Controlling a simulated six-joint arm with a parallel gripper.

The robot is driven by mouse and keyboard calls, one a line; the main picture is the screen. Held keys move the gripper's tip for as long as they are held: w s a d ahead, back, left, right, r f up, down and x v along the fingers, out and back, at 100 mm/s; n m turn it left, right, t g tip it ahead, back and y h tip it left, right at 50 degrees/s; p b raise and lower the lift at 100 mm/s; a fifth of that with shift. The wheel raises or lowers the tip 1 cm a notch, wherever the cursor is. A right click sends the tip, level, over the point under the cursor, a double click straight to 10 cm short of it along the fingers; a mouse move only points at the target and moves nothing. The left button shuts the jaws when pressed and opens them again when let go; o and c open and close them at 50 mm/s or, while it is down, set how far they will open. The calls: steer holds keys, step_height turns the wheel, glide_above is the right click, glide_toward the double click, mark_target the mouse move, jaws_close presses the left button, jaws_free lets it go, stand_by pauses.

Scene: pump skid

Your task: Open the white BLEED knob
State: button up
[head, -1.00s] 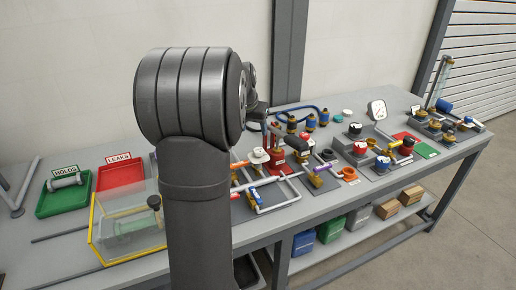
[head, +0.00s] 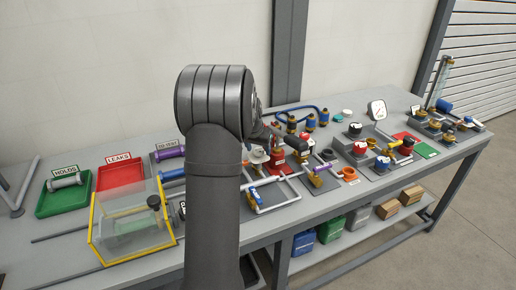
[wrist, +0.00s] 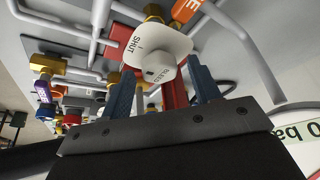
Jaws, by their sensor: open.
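The white BLEED knob (wrist: 160,68) is in the wrist view, with a white plate (wrist: 150,38) marked SHUT at it. My gripper (wrist: 163,88) is open, with one blue-grey finger on the left and one on the right of the knob in the picture. I see no clear contact, and cannot tell how deep the fingers reach. A red body (wrist: 174,88) shows behind the knob. In the head view a white hat-shaped part (head: 258,155), likely this knob, stands beside the red pump (head: 277,157). My gripper is not clearly visible there.
White pipes (head: 270,208) and several valves crowd the bench around the pump. A black handle (head: 297,143) stands close on the right. A yellow-edged clear box (head: 130,225), a green tray (head: 62,200) and a red tray (head: 120,175) lie to the left.

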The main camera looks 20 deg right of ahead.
steer(key=c, duration=1)
steer(key=n+y, duration=0.1)
steer(key=n, duration=0.1)
steer(key=n+t+y, duration=0.1)
steer(key=n, duration=0.2)
steer(key=shift+s+d+n, duration=0.1)
steer(key=shift+d+n, duration=0.05)
steer(key=shift+n, duration=0.15)
steer(key=n+y, duration=0.1)
steer(key=n, duration=0.2)
steer(key=n+y, duration=0.1)
steer(key=n, duration=0.2)
steer(key=shift+d, duration=0.15)
steer(key=shift+n, duration=0.3)
steer(key=o, duration=1)
